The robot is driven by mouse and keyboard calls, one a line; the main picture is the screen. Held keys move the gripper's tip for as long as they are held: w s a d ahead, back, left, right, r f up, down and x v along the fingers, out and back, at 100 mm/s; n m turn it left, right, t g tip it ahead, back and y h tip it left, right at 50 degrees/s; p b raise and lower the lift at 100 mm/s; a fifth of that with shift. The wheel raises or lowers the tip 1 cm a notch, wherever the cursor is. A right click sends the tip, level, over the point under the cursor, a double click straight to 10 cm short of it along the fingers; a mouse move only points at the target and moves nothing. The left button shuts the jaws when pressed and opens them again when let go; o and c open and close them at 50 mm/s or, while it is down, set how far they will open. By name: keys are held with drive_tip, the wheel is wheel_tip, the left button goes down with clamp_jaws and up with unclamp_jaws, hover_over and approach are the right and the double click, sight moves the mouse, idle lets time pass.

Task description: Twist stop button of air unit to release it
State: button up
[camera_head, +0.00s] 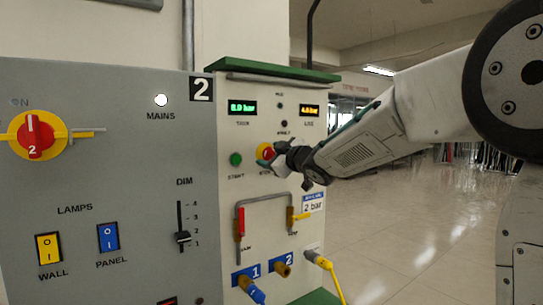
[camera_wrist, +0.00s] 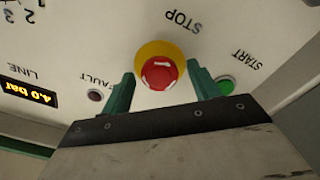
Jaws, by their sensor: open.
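The red stop button (camera_wrist: 159,73) with white arrows sits on a yellow disc (camera_wrist: 180,48) on the air unit's pale panel. In the head view the stop button (camera_head: 266,152) shows just left of my gripper (camera_head: 283,154). In the wrist view my gripper (camera_wrist: 162,88) is open, with one green finger on each side of the button. I cannot tell whether the fingers touch it. The air unit (camera_head: 262,190) has green edges, and its displays (camera_head: 243,107) read about 8.0 bar and 4.0 bar.
The green start button (camera_head: 236,159) is left of the stop button; it also shows beside a finger in the wrist view (camera_wrist: 225,85). Below are a pipe handle (camera_head: 240,221) and hose couplings (camera_head: 283,264). A grey panel (camera_head: 90,170) with switches stands left. Open floor lies right.

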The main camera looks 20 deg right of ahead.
drive_tip(key=c, duration=1)
drive_tip(key=shift+m, duration=0.4)
drive_tip(key=m, duration=0.3)
drive_tip(key=shift+s+r, duration=0.1)
drive_tip(key=shift+m, duration=2)
